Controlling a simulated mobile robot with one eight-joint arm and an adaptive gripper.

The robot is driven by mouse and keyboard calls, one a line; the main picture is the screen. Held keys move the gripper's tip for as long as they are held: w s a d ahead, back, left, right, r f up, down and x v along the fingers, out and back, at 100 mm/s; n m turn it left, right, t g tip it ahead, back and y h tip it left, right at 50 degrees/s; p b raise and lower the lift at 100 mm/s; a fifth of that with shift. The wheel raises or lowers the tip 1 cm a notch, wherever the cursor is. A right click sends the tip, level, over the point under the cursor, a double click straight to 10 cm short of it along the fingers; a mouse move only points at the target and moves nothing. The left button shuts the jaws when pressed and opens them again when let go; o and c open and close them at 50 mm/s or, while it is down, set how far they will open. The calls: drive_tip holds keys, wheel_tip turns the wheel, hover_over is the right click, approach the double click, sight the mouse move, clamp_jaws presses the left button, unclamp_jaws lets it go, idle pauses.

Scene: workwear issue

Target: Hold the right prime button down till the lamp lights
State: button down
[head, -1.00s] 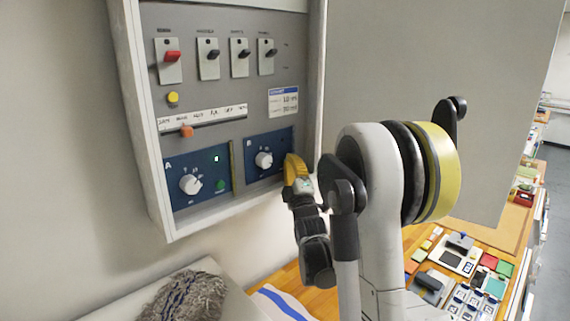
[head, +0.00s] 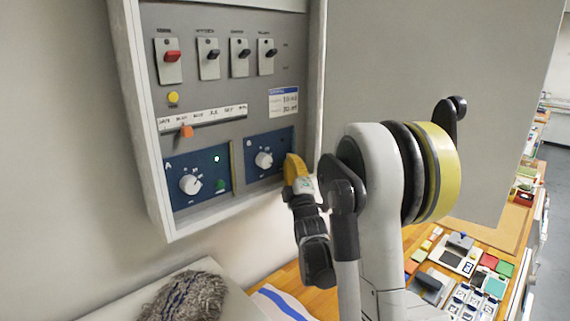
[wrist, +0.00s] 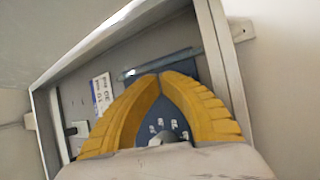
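Two blue sections sit low on the wall panel. Section A (head: 180,168), on the left, has a white dial (head: 190,185), a green button (head: 220,185) and a small whitish lamp (head: 216,159). Section B (head: 262,143), on the right, has its own white dial (head: 264,160). Its prime button and lamp cannot be made out. My gripper (head: 290,160) is at the right edge of section B and covers part of it. In the wrist view, my gripper's yellow fingers (wrist: 160,76) meet at the tips with nothing seen between them. I cannot tell whether they touch a button.
Above are a red switch (head: 173,57), several dark switches, a yellow button (head: 173,98) and an orange slider (head: 186,131). The box's raised frame (head: 316,110) stands close to my gripper. A grey mop-like bundle (head: 188,298) lies below. A cluttered wooden table (head: 425,235) is at lower right.

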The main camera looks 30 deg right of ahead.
idle(0.3)
drive_tip(key=shift+s+d, duration=0.15)
drive_tip(key=shift+s, duration=0.65)
drive_tip(key=s, duration=0.3)
drive_tip(key=s+b, duration=0.1)
drive_tip(key=s, duration=0.1)
drive_tip(key=shift+d, duration=0.35)
